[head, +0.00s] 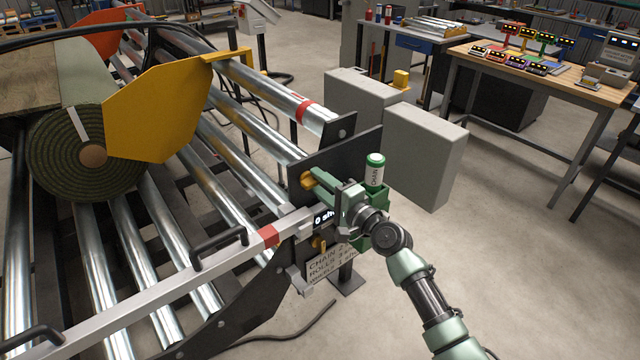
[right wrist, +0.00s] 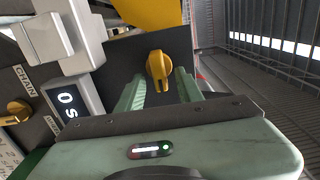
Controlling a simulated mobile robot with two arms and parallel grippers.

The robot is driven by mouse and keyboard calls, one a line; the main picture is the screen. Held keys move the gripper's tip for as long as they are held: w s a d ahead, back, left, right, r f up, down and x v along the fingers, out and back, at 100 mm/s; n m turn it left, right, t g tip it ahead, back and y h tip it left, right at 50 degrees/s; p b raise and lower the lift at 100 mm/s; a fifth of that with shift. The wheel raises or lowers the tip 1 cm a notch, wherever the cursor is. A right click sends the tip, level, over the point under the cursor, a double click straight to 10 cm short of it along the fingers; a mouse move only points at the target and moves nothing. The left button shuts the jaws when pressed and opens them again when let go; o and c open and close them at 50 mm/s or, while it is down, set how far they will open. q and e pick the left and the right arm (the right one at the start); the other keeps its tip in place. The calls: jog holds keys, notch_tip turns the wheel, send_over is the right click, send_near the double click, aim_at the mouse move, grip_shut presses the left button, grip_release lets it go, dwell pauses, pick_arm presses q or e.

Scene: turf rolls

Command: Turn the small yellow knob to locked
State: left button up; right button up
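A small yellow knob (head: 307,180) sits on the dark end plate of the roller frame. It also shows in the right wrist view (right wrist: 158,66), with its grip bar close to upright. My right gripper (head: 319,183) faces the plate. In the right wrist view its two green fingers (right wrist: 160,88) stand apart on either side of the knob, with narrow gaps showing; I cannot tell if either touches it. A second yellow knob (right wrist: 17,113) is at the left of the right wrist view, near a "CHAIN" label. It shows in the head view below the display (head: 319,243). My left gripper is out of view.
A lit display (right wrist: 68,103) is beside the knob. A metal bar with black handles (head: 190,280) runs across the frame's front. A green-capped bottle (head: 375,172) stands in a green holder behind my gripper. Grey boxes (head: 420,155) stand beyond.

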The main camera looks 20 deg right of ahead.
jog(key=v, duration=0.7)
jog(key=shift+s+b, duration=0.35)
jog(key=shift+b, duration=0.05)
jog(key=shift+d, duration=0.1)
jog(key=s+d+f+n+g+h, duration=0.15)
jog(key=s+f, duration=0.25)
jog(key=f, duration=0.8)
jog(key=s+f+n+g+h, duration=0.1)
jog(key=s+f+n+g, duration=0.2)
jog(key=f, duration=1)
jog(key=s+d+f+n+g+h, duration=0.1)
jog(key=s+f+g+h, duration=0.3)
jog(key=f, duration=0.8)
jog(key=s+a+f+n+g, duration=0.1)
jog(key=s+f+n+g, duration=0.15)
jog(key=s+f, duration=0.7)
jog(key=s+f+n+g, duration=0.1)
jog(key=s+f+n, duration=0.2)
jog(key=s+f, duration=0.65)
jog(key=s+a+f+n+g, duration=0.1)
jog(key=s+f+n+g, duration=0.1)
jog(key=s, duration=0.9)
jog(key=s+a+f+n+g, duration=0.1)
jog(key=s+f+n+g, duration=0.1)
jog(key=s, duration=1)
jog(key=shift+n, duration=0.9)
